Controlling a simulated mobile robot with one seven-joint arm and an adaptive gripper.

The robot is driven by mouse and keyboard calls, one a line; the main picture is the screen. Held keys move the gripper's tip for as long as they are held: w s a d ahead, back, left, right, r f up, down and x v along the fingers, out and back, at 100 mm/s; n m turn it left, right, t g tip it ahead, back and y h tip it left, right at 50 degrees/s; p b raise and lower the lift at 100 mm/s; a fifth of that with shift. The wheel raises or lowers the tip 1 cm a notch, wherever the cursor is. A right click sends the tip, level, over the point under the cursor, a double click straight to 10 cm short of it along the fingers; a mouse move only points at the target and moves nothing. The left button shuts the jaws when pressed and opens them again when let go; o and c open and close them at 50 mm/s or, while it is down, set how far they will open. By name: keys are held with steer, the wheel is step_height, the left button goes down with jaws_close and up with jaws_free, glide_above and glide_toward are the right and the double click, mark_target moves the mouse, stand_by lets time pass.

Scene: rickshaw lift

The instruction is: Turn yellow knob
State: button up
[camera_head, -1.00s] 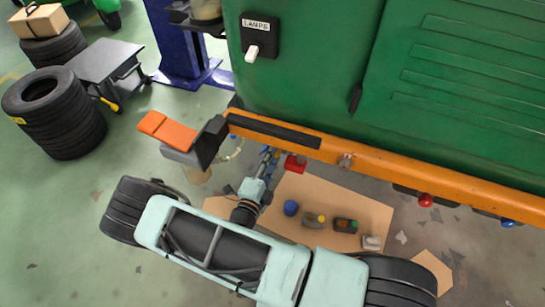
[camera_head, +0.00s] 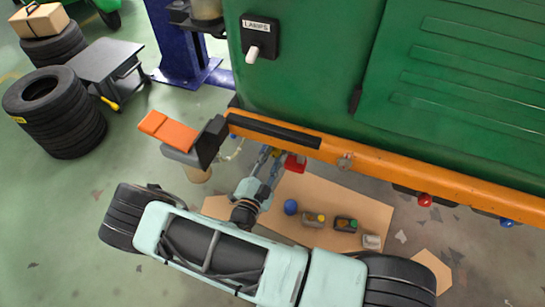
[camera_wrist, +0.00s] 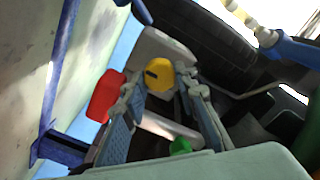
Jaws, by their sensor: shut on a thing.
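The yellow knob (camera_wrist: 160,74) is round with a dark slot and sits on a grey body in the wrist view. My gripper (camera_wrist: 162,88) has its two fingers on either side of it, shut on it. In the head view my gripper (camera_head: 273,158) is under the orange bumper, beside a red block (camera_head: 295,162).
In the wrist view a red part (camera_wrist: 105,95) is left of the fingers and a green part (camera_wrist: 180,146) lies below the knob. The orange bumper (camera_head: 380,174) runs overhead. A cardboard sheet (camera_head: 345,205) with several small parts lies on the floor.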

stand_by(0.3)
steer(key=o, duration=1.2)
steer(key=shift+c, duration=0.2)
steer(key=v, duration=1.2)
steer(key=shift+r, duration=0.1)
